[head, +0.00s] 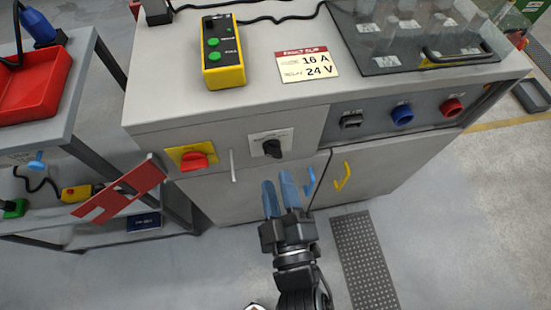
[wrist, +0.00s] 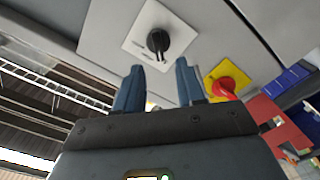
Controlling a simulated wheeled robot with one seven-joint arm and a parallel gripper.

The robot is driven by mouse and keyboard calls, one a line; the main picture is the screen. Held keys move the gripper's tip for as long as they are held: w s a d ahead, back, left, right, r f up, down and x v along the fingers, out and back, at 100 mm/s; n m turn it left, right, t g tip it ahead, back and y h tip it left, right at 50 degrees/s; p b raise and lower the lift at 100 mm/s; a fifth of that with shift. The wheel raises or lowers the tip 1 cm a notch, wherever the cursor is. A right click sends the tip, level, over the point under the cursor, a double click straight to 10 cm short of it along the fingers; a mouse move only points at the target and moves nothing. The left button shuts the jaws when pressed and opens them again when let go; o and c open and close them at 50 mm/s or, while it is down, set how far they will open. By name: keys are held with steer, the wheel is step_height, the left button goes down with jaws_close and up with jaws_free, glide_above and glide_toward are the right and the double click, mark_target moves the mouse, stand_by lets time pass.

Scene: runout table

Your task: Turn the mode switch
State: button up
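The mode switch (head: 272,147) is a black rotary knob on a white plate on the cabinet's front panel. In the wrist view the knob (wrist: 158,41) shows just beyond my fingertips, with its white plate around it. My gripper (head: 281,190) has blue fingers and is in front of the cabinet, below the knob in the head view. The fingers stand apart with nothing between them. In the wrist view my gripper (wrist: 160,82) is also open and does not touch the knob.
A red rotary switch (head: 194,161) on a yellow plate is left of the knob, with a thin pale handle (head: 232,166) between. Blue (head: 310,181) and yellow (head: 343,176) door handles are below. A yellow-black tester (head: 223,52) and fault slip (head: 307,65) lie on top.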

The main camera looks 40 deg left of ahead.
mark_target(272, 156)
steer(key=x, duration=0.6)
steer(key=shift+d, duration=0.1)
jaws_close()
stand_by(0.3)
